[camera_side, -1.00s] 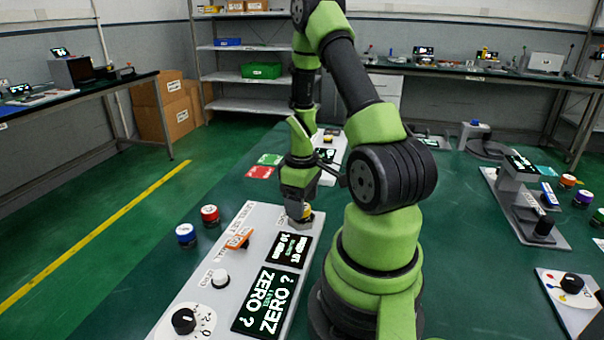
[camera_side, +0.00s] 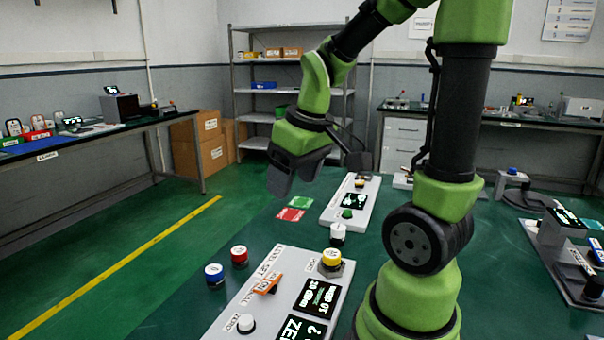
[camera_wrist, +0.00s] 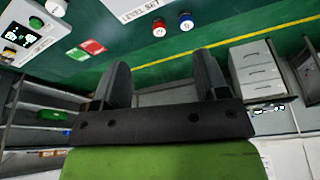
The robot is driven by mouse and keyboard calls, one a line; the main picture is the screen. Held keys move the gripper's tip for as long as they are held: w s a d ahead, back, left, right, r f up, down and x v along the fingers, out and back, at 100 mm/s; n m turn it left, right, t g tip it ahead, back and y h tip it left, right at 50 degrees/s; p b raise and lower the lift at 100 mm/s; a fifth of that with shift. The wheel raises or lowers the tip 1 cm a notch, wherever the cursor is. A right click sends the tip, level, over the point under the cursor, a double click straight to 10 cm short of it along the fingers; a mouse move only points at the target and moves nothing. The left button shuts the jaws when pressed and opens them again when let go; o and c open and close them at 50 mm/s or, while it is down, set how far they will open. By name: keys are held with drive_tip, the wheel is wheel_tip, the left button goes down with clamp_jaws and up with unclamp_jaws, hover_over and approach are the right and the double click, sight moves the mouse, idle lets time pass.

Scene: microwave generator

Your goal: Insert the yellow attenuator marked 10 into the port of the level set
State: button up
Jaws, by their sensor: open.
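The yellow attenuator (camera_side: 331,257) stands upright on the grey port fitting (camera_side: 343,269) at the far right corner of the level set (camera_side: 232,318). It looks seated there; its marking is too small to read. My gripper (camera_side: 293,183) is raised well above and behind the level set, tilted, apart from the attenuator. In the wrist view my gripper (camera_wrist: 160,62) shows two spread fingers with nothing between them. A labelled edge of the level set (camera_wrist: 138,10) shows at the top of that view; the attenuator is out of it.
A blue cap (camera_side: 214,273) and a red cap (camera_side: 239,255) stand left of the level set. A white-topped piece (camera_side: 338,232) stands just behind it. Another panel (camera_side: 352,201) and red and green cards (camera_side: 291,214) lie farther back. Other devices (camera_side: 560,240) stand right.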

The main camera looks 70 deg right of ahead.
drive_tip(key=s+a+r+t+y, duration=0.1)
drive_tip(key=s+a+r+t, duration=0.1)
drive_tip(key=a, duration=0.4)
drive_tip(key=s+a+r+m+t+y, duration=0.1)
drive_tip(key=s+a+r+t, duration=0.1)
drive_tip(key=a, duration=0.4)
drive_tip(key=shift+s+r+y, duration=0.4)
drive_tip(key=shift+s+r, duration=0.25)
drive_tip(key=shift+r, duration=0.3)
drive_tip(key=shift+c, duration=0.4)
